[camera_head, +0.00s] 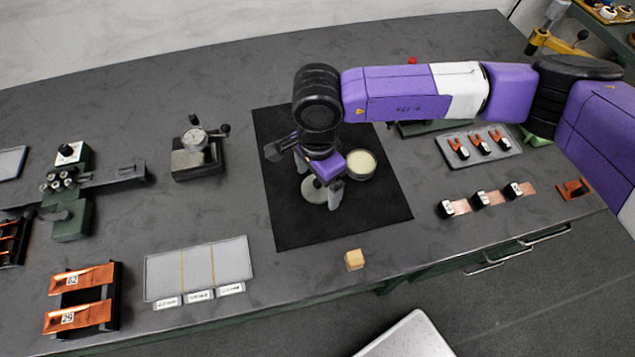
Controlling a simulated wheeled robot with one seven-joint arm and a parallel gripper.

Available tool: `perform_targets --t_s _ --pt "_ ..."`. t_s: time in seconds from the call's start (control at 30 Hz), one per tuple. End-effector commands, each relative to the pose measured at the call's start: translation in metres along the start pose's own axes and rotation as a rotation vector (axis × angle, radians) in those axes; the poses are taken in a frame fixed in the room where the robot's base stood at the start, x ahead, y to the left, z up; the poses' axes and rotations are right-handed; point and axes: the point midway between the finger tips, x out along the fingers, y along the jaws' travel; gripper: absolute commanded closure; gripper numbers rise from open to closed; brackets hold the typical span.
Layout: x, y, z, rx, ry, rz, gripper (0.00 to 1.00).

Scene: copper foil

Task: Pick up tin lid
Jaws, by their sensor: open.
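The tin lid (313,192) appears as a grey round disc lying on the black mat (290,225), partly hidden by my gripper. An open round tin (361,164) with pale cream contents stands on the mat just right of the lid. My gripper (319,181) points down over the lid with its fingers spread apart. One finger is near the lid's right edge, the other toward its upper left. I cannot tell whether either finger touches the lid.
A wooden cube (354,260) sits near the table's front edge. A dial gauge (197,153) stands left of the mat. A grey tray (478,149) with copper pieces and several clamped copper strips (480,199) lie to the right. The front of the mat is clear.

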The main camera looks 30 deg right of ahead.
Motion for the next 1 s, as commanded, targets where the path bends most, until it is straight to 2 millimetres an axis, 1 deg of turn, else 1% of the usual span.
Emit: perform_targets --t_s 0.17,0.2,0.27,0.4,0.47,0.5,0.53,0.83,1.0 --pt "0.001 0.000 0.000 0.000 0.000 -0.001 0.07" --pt "0.001 0.000 0.000 0.000 0.000 -0.001 0.09" --pt "0.001 0.000 0.000 0.001 -0.001 -0.001 0.21" --pt "0.000 0.000 0.000 0.001 -0.001 -0.001 0.49" --pt "0.000 0.000 0.000 0.001 -0.001 -0.001 0.60" --pt "0.000 0.000 0.000 0.001 -0.001 0.000 0.68" --pt "0.000 0.000 0.000 0.001 -0.001 -0.001 0.71" --pt "-0.002 0.000 0.000 0.001 -0.001 -0.001 0.72" --pt "-0.015 -0.001 0.000 0.001 -0.001 -0.004 0.72"
